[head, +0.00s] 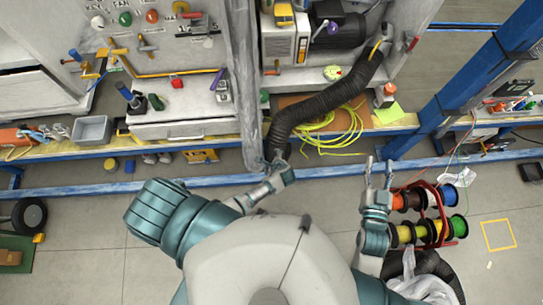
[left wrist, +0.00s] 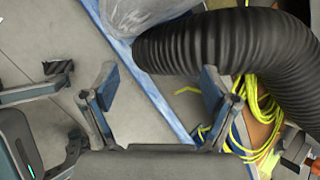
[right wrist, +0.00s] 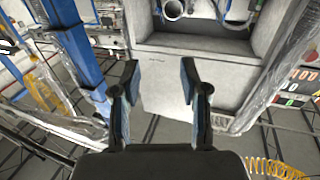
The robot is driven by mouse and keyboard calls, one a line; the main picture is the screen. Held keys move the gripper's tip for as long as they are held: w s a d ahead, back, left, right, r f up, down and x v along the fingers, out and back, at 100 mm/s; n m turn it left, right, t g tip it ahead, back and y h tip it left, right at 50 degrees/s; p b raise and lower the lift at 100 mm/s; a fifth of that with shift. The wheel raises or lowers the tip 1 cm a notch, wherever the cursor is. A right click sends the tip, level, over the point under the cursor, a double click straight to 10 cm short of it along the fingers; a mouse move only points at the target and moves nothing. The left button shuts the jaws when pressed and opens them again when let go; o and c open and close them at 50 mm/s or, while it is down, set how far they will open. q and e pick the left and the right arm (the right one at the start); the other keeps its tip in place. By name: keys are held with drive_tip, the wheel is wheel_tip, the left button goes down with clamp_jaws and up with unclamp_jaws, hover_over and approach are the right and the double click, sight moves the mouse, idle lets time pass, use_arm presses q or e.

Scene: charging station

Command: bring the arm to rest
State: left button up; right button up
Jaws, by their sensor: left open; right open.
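My left gripper (head: 279,164) is in the middle of the head view, close to the lower end of a black corrugated hose (head: 322,104). In the left wrist view its two fingers (left wrist: 155,82) are spread apart with nothing held between them. The hose (left wrist: 225,42) runs behind the right finger; I cannot tell whether they touch. My right gripper (head: 379,170) is to the right in the head view, pointing toward the bench. In the right wrist view its fingers (right wrist: 159,72) are apart and empty, with a grey cabinet (right wrist: 190,75) beyond them.
A yellow cable coil (head: 330,132) lies on the bench beside the hose. A red rack of cable spools (head: 428,215) stands close to my right forearm. A blue post (head: 460,85) rises at the right, and a blue rail (head: 215,180) crosses below the bench. Open floor shows at the left.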

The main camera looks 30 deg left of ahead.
use_arm(q)
drive_tip(key=shift+d, duration=0.1)
use_arm(e)
drive_tip(key=shift+d, duration=0.15)
idle(0.3)
